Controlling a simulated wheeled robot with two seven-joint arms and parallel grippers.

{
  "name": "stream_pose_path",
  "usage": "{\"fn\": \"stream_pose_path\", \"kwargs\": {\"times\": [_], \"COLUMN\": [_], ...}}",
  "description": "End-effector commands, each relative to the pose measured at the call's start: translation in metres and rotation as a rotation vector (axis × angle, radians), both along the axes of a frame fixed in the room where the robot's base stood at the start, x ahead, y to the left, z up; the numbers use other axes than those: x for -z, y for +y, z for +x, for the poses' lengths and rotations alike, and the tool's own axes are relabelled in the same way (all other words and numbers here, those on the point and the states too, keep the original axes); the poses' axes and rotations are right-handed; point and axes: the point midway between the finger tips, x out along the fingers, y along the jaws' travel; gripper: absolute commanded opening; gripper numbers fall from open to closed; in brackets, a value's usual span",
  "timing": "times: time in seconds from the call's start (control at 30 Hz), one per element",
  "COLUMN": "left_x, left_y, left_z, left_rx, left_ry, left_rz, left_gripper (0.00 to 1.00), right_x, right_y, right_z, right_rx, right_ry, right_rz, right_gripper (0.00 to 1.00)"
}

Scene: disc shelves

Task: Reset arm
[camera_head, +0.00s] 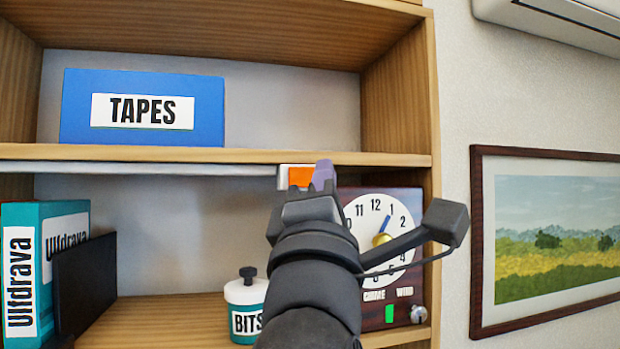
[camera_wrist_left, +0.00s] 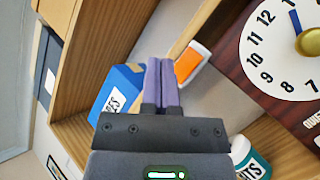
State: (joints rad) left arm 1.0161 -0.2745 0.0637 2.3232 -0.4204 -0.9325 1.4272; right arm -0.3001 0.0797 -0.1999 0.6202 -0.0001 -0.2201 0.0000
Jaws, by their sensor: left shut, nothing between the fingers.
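My left gripper (camera_head: 324,176) reaches up in front of the shelf unit, close to the edge of the middle shelf board. In the left wrist view its two purple fingers (camera_wrist_left: 161,82) are pressed together with nothing between them. An orange and white piece (camera_head: 301,177) sits under the front edge of that board, just left of the fingertips. It also shows in the left wrist view (camera_wrist_left: 189,65), beside the fingers. I cannot tell whether the fingers touch it. My right gripper is not in view.
A blue TAPES box (camera_head: 205,112) stands on the upper shelf. A clock panel (camera_head: 407,195) stands behind my left arm. A BITS jar (camera_head: 245,294), teal Ulfdrava binders (camera_head: 62,220) and a black panel (camera_head: 86,285) are on the lower shelf. A framed picture (camera_head: 476,250) hangs at right.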

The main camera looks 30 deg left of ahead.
Motion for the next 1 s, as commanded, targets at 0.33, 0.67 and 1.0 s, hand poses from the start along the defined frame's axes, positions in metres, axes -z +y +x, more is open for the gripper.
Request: {"fn": "stream_pose_path", "kwargs": {"times": [0.33, 0.67, 1.0], "left_x": [0.000, 0.065, 0.398], "left_y": [-0.007, -0.011, -0.039], "left_z": [-0.006, 0.033, 0.021], "left_rx": [-0.001, -0.059, 0.114], "left_ry": [0.001, 0.273, 1.370], "left_rz": [0.000, 0.144, 1.079], "left_gripper": [0.00, 0.00, 0.00], "right_x": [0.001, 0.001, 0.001], "right_y": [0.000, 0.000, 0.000], "right_z": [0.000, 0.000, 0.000], "right_rx": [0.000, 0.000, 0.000], "right_ry": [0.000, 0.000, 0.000], "right_rz": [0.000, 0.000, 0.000], "right_gripper": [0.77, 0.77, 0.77]}}
